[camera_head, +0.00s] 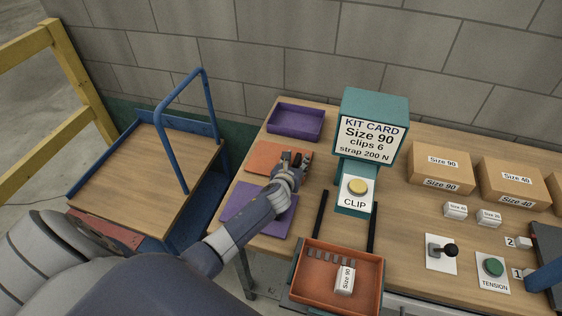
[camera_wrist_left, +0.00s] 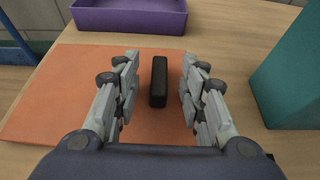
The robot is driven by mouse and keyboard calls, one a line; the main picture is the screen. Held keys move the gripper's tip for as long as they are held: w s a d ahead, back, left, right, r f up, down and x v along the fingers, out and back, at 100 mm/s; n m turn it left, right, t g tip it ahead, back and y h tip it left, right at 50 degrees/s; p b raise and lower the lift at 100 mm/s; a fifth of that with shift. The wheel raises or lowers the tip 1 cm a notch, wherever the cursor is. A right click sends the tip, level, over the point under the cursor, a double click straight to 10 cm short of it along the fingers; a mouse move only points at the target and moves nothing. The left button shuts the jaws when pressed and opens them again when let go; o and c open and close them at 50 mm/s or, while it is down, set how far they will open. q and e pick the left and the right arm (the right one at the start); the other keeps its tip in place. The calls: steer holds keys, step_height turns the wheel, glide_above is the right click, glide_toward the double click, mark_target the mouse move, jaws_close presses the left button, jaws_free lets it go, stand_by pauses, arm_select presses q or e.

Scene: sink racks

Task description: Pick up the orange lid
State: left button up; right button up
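The orange lid (camera_head: 268,156) is a flat panel lying on the wooden table, left of the teal kit stand. In the left wrist view the lid (camera_wrist_left: 60,92) fills the middle left, with a black upright handle (camera_wrist_left: 159,82) on it. My left gripper (camera_head: 296,159) is over the lid's right part and hides some of it. In the wrist view the left gripper (camera_wrist_left: 160,68) is open, with one finger on each side of the handle and visible gaps to both. My right gripper does not show.
A purple tray (camera_head: 295,109) stands behind the lid, and a flat purple lid (camera_head: 245,207) lies in front. The teal kit stand (camera_head: 376,102) rises to the right. An orange bin (camera_head: 318,292) holds a white box. A blue cart (camera_head: 165,160) stands left of the table.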

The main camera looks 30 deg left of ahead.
arm_select(q)
jaws_close()
stand_by(0.3)
